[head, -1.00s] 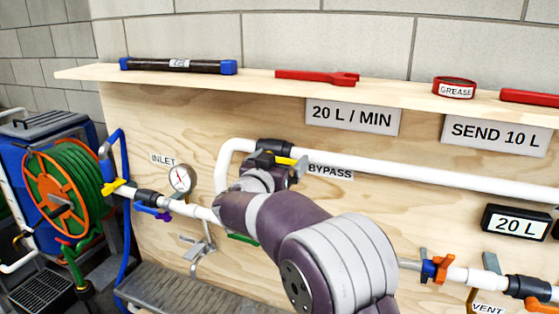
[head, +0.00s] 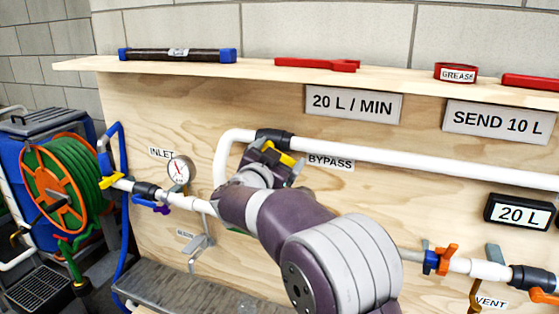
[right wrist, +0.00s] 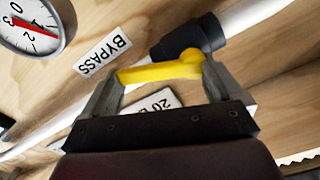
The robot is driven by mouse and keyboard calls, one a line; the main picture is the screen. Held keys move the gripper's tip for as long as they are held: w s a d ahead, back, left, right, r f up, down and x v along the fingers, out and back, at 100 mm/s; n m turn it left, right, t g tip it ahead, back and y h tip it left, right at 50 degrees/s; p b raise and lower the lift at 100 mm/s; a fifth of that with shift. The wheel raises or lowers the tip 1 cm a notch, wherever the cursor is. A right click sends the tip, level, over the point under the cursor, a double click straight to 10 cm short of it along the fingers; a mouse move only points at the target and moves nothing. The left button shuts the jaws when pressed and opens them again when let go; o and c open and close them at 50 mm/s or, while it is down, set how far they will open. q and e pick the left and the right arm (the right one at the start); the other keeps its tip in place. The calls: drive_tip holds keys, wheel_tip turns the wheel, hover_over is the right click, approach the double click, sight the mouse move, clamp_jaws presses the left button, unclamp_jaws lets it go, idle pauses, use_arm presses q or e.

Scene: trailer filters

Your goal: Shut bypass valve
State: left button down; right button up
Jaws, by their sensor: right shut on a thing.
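The bypass valve has a black body (head: 273,136) on the white upper pipe, beside the BYPASS label (head: 330,162). Its yellow lever (head: 287,160) slants down to the right, at an angle to the pipe. In the right wrist view the lever (right wrist: 160,73) lies between my two fingers, and the black body (right wrist: 188,38) is just beyond it. My right gripper (head: 278,163) is shut on the lever. My forearm and wrist hide the pipework below the valve. My left gripper is not in view.
A wooden shelf (head: 250,70) with tools runs above. A hose reel (head: 62,185) is far left.

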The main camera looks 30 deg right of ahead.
drive_tip(key=shift+w+a+f+m+b, duration=0.35)
drive_tip(key=shift+f+m+b, duration=0.25)
drive_tip(key=shift+m+b, duration=1.3)
drive_tip(key=shift+w+a+f+m+b, duration=0.5)
drive_tip(key=shift+m+b, duration=0.75)
drive_tip(key=shift+m, duration=1.3)
drive_tip(key=shift+w+a+f+m+b, duration=0.1)
drive_tip(key=shift+w+f+m+b, duration=0.45)
drive_tip(key=shift+m+b, duration=1.35)
drive_tip(key=shift+s+f+m+p, duration=0.25)
drive_tip(key=shift+m+p, duration=0.05)
drive_tip(key=shift+m, duration=0.15)
drive_tip(key=o, duration=1.1)
drive_tip(key=shift+o, duration=0.2)
drive_tip(key=b+v, duration=0.1)
drive_tip(key=v, duration=1.2)
drive_tip(key=shift+s+r, duration=0.2)
drive_tip(key=shift+r, duration=0.15)
drive_tip(key=shift+w, duration=0.1)
